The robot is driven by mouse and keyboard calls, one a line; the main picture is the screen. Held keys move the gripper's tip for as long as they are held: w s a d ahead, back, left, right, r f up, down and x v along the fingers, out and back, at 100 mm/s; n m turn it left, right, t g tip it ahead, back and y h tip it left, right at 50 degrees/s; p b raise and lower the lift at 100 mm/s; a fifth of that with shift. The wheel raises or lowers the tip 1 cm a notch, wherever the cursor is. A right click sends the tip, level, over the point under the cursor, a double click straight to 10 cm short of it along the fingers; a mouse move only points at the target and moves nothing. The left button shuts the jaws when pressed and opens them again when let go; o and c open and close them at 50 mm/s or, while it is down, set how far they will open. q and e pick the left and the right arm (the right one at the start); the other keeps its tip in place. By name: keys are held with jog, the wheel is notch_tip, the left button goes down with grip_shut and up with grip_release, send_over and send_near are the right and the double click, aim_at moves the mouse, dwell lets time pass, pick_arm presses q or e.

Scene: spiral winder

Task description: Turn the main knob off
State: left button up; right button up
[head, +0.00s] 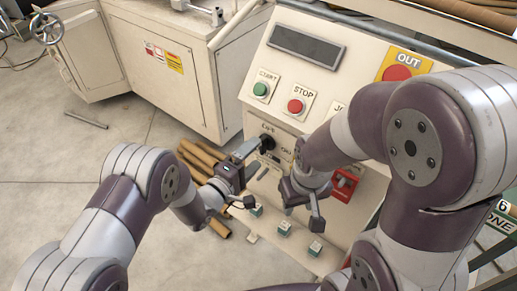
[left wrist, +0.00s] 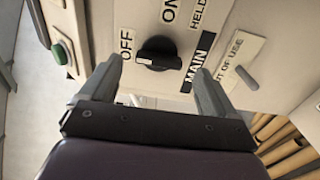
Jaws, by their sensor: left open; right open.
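The main knob (head: 267,142) is black and sits on the cream panel, between an OFF label and an ON label. In the left wrist view the knob (left wrist: 158,50) lies ahead, between the finger directions. A small pale mark shows at its left end, on the side of the OFF label (left wrist: 127,46). The ON label (left wrist: 171,12) is above it and the MAIN label (left wrist: 199,58) to its right. My left gripper (left wrist: 159,66) is open, its fingers either side of the knob; contact cannot be told. My right gripper (head: 303,211) is open and empty over the panel's lower part.
Above the knob are a green START button (head: 260,89) and a red STOP button (head: 296,106). A red switch (head: 344,184) is behind my right arm. Cardboard tubes (head: 200,158) lie left of the panel. A metal rod (head: 86,120) lies on otherwise open floor.

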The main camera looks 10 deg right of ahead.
pick_arm(q)
jog(key=v, duration=0.9)
jog(key=shift+s+a+p, duration=0.2)
jog(key=shift+a+p, duration=0.05)
jog(key=shift+p, duration=0.05)
